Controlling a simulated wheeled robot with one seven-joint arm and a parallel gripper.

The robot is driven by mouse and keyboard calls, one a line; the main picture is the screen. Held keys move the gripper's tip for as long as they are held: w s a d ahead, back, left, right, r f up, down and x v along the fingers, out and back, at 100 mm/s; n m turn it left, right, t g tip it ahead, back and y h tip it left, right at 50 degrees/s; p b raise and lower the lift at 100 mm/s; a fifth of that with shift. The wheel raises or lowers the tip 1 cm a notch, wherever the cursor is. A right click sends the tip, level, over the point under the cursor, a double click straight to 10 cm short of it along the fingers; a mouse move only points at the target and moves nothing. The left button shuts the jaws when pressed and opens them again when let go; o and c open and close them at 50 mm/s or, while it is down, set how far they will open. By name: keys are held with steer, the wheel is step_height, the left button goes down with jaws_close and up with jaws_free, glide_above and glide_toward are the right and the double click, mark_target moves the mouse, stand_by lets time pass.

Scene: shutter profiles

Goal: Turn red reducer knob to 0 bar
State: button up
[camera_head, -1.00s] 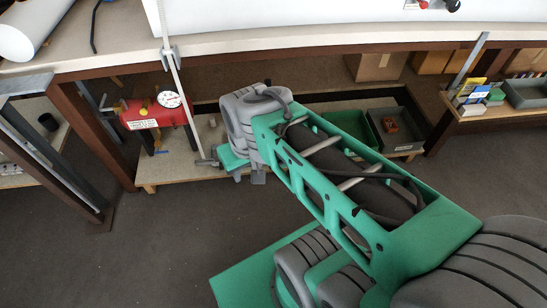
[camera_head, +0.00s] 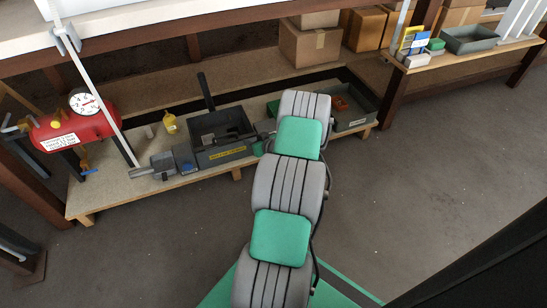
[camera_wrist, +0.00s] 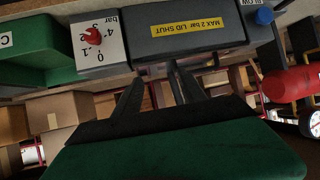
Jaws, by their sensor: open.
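The red reducer knob (camera_wrist: 92,35) sits on a white dial plate (camera_wrist: 112,42) in the upper left of the wrist view, which shows the scene upside down. The plate carries the numbers 0 to 4 and "bar". I cannot tell which number the knob points to. My gripper (camera_wrist: 158,78) is open. Its two dark fingers stand apart below the dark box, to the right of the knob and clear of it. In the head view my arm hides the knob and gripper.
A dark box (camera_head: 238,154) labelled "MAX 2 bar LID SHUT" stands beside the dial. A blue knob (camera_wrist: 264,16) is on its other side. A red tank (camera_head: 75,130) with a gauge (camera_head: 84,101) stands at left. A green bin (camera_wrist: 30,42) adjoins the dial. Cardboard boxes (camera_head: 308,43) stand behind.

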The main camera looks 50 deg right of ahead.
steer(key=s+d+f+m+h+b, duration=0.2)
steer(key=s+d+f+h, duration=0.1)
steer(key=s+d+f, duration=0.5)
steer(key=a+b+x, duration=0.1)
steer(key=b+x, duration=0.1)
steer(key=x, duration=0.5)
steer(key=shift+w+f+b, duration=0.2)
steer(key=shift+w+b, duration=0.15)
steer(key=shift+b, duration=0.05)
jaws_close()
